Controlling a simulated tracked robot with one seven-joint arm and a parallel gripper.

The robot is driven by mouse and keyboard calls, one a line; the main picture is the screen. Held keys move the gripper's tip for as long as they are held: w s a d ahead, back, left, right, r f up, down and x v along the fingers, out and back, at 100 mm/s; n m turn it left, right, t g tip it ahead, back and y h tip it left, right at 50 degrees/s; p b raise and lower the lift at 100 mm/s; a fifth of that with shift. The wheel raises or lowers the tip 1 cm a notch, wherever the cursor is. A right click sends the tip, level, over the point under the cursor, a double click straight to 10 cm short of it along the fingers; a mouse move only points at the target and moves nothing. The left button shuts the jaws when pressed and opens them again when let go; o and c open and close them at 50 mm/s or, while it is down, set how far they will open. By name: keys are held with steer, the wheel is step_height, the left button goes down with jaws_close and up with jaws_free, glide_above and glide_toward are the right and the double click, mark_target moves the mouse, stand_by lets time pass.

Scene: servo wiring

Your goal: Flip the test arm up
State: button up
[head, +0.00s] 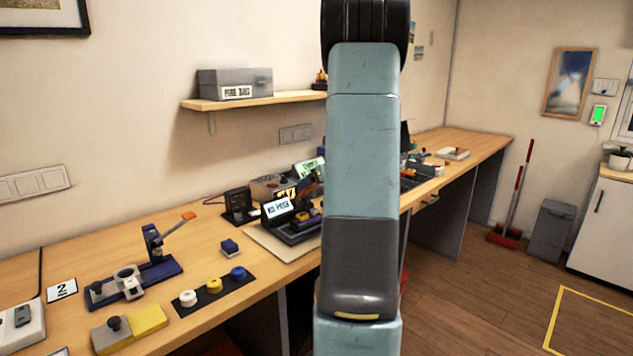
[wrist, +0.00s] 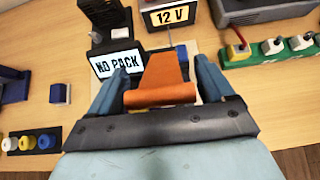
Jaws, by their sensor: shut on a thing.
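An orange piece (wrist: 165,82), which looks like the test arm's grip, sits between the two blue fingers of my gripper (wrist: 160,68) in the wrist view. My gripper is shut on it. The piece narrows away from me, and what it joins is hard to make out. Just left of it stands a tester with a NO PACK display (wrist: 117,61). In the head view the NO PACK display (head: 278,208) stands on the bench beside my arm. My own arm hides much of that spot there, so the test arm's full tilt cannot be told.
Wire connectors (wrist: 272,46) lie to the right. A small blue block (head: 230,246) and a mat with white, yellow and blue caps (head: 213,287) lie left. A blue lever stand (head: 151,266) is further left.

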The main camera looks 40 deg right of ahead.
steer(key=shift+r, duration=0.1)
stand_by(0.4)
steer(key=o, duration=1.4)
steer(key=v, duration=1.3)
steer(key=shift+s+r, duration=0.15)
steer(key=shift+s, duration=0.15)
steer(key=shift+c, duration=0.5)
